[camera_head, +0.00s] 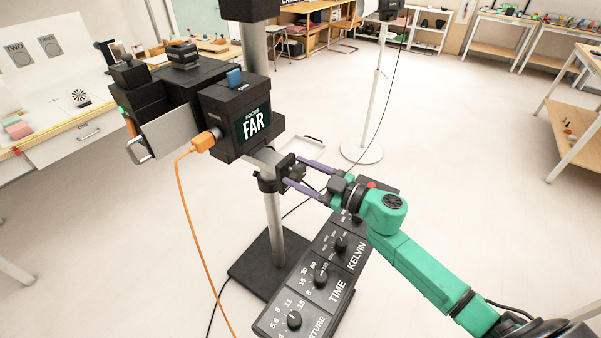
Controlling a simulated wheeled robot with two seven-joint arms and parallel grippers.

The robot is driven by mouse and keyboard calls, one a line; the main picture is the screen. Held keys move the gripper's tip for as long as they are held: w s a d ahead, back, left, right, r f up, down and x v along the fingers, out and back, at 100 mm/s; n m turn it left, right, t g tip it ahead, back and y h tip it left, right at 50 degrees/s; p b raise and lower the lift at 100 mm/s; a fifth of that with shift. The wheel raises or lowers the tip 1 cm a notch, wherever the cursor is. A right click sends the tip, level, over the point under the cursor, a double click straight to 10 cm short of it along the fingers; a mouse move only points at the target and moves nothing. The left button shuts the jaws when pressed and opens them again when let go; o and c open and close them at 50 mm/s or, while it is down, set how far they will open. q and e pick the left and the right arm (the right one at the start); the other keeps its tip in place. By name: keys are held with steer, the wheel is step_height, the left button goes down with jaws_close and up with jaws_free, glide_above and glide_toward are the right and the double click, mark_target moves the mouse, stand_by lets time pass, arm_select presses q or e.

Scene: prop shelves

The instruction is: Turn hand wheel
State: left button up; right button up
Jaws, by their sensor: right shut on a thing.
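A black camera-like prop (238,112) with a "FOCUS FAR" label sits on a pole stand (274,215). Below it, a dark clamp (267,181) wraps the pole, with a small black hand wheel (286,166) at its right side. My right gripper (293,171), with purple fingers on a green arm, reaches in from the right. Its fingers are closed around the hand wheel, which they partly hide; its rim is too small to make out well. My left gripper is out of view.
A black dial panel (337,291) marked KELVIN and TIME lies below my right arm. An orange cable (186,215) hangs from the prop. A thin light stand (362,150) stands behind. White tables (60,135) line the left; open floor (470,130) lies right.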

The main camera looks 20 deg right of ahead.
steer(key=n, duration=0.1)
steer(key=n+b, duration=0.1)
steer(key=n, duration=0.3)
steer(key=shift+s+a+f+b, duration=0.1)
steer(key=shift+f+b, duration=0.15)
steer(key=shift+b, duration=0.1)
steer(key=n+b, duration=0.3)
steer(key=n, duration=0.3)
steer(key=shift+n, duration=0.3)
steer(key=o, duration=1.4)
steer(key=shift+c, duration=0.2)
steer(key=shift+s, duration=0.1)
